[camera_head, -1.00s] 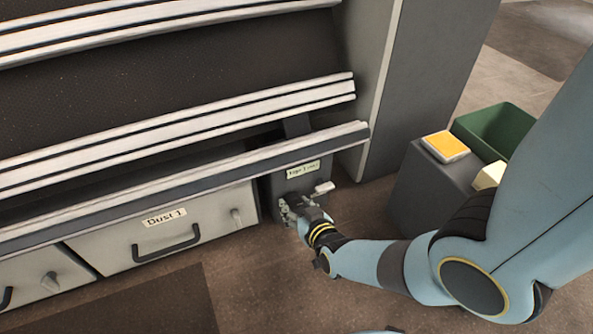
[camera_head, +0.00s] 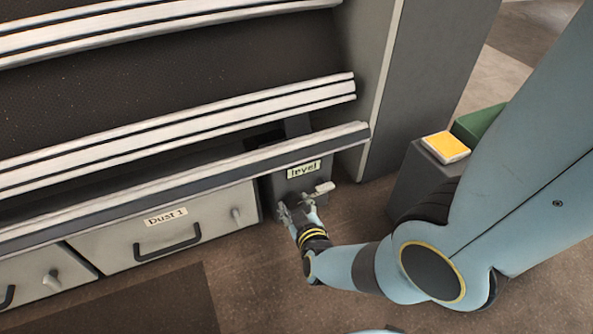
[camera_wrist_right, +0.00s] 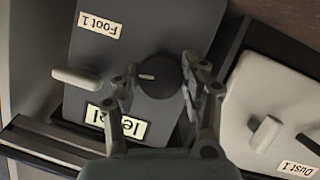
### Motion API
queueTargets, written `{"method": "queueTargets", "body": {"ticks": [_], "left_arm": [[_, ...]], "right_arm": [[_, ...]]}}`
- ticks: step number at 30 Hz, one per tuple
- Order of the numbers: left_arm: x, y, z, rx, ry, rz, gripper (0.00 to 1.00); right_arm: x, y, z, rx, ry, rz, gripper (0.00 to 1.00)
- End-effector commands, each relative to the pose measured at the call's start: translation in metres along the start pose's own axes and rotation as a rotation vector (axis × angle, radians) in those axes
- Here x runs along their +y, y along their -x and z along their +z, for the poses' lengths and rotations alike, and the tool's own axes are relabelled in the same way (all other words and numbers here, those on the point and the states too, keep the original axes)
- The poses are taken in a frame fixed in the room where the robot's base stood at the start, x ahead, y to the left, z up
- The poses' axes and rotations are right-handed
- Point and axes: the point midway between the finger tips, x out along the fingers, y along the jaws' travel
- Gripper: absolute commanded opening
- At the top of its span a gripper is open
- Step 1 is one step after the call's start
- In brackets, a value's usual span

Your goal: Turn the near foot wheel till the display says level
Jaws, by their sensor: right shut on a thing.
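The display (camera_head: 303,170) on the dark foot housing (camera_head: 270,192) reads "level". It also shows upside down in the right wrist view (camera_wrist_right: 93,117), partly covered by a finger. The near foot wheel (camera_wrist_right: 166,78) is a dark round knob with a pale mark, on the face labelled "Foot 1" (camera_wrist_right: 98,25). My right gripper (camera_head: 297,213) is at the housing's front, and in the wrist view (camera_wrist_right: 162,76) its fingers are on either side of the wheel, shut on it. In the head view the gripper hides the wheel. My left gripper is out of view.
A pale lever (camera_head: 322,188) sticks out beside the wheel. The "Dust 1" drawer (camera_head: 210,220) with its handle is to the left, under the pale rails. A grey stand (camera_head: 420,185) with a yellow pad (camera_head: 445,146) and a green bin (camera_head: 480,124) are to the right.

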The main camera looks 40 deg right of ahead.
Motion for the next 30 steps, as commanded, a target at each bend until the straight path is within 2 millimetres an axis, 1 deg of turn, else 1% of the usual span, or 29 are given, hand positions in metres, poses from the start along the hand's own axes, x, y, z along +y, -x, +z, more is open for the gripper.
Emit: {"method": "queueTargets", "body": {"ticks": [6, 7, 12, 24, 30], "left_arm": [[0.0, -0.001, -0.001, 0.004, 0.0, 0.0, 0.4], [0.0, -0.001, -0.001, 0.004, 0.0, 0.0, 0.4], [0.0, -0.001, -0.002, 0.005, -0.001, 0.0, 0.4], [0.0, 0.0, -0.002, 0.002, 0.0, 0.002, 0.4], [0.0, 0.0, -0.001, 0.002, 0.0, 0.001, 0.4]], "right_arm": [[0.0, 0.001, 0.001, -0.001, 0.0, -0.001, 0.12], [0.0, 0.001, 0.001, -0.001, 0.0, -0.001, 0.46], [0.0, 0.0, 0.001, -0.001, -0.001, -0.001, 0.68], [0.001, 0.001, -0.002, 0.0, -0.002, 0.001, 0.68], [0.007, 0.007, -0.013, 0.0, -0.002, 0.003, 0.68]]}}
